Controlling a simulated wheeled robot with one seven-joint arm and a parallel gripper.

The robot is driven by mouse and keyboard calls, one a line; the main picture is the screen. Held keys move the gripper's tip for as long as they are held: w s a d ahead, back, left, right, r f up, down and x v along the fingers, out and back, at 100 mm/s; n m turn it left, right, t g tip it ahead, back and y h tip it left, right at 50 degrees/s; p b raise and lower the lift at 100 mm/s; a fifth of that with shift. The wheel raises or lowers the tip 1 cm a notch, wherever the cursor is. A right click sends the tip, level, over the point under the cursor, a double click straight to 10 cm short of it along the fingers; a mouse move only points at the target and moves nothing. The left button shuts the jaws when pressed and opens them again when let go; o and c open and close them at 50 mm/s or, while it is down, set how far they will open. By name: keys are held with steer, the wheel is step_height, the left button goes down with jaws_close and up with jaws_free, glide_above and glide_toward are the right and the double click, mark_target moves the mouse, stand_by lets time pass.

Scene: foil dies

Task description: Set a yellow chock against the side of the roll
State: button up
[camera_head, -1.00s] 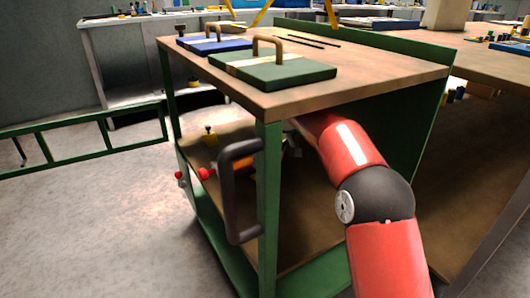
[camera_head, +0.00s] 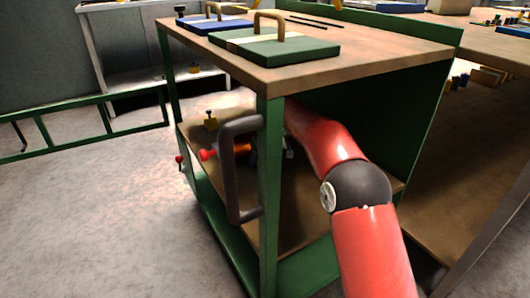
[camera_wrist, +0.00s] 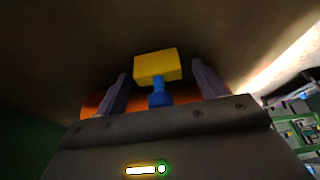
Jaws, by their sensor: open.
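An orange roll (camera_head: 242,148) with a red end lies on the cart's middle shelf in the head view, partly behind the cart's dark handle. A yellow chock (camera_head: 210,121) with a dark knob stands beyond it. In the wrist view a yellow chock (camera_wrist: 156,66) with a blue stem (camera_wrist: 159,94) shows between the fingers of my gripper (camera_wrist: 160,70). My gripper is open. An orange surface (camera_wrist: 224,91), likely the roll, lies behind the fingers. I cannot tell whether the chock touches it, or whether both views show the same chock. The head view mostly hides my gripper.
The cart's wooden top (camera_head: 390,50) roofs over the shelf, with a green post (camera_head: 269,200) and dark handle (camera_head: 228,180) in front. A green lid (camera_head: 290,50) and a blue lid (camera_head: 200,24) lie on top. Open floor (camera_head: 110,220) is at left.

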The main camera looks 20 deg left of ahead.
steer(key=c, duration=1)
steer(key=o, duration=1)
steer(key=p+v, duration=0.1)
steer(key=v, duration=0.6)
steer(key=shift+d+r, duration=0.15)
steer(key=shift+r, duration=0.2)
steer(key=shift+s, duration=0.15)
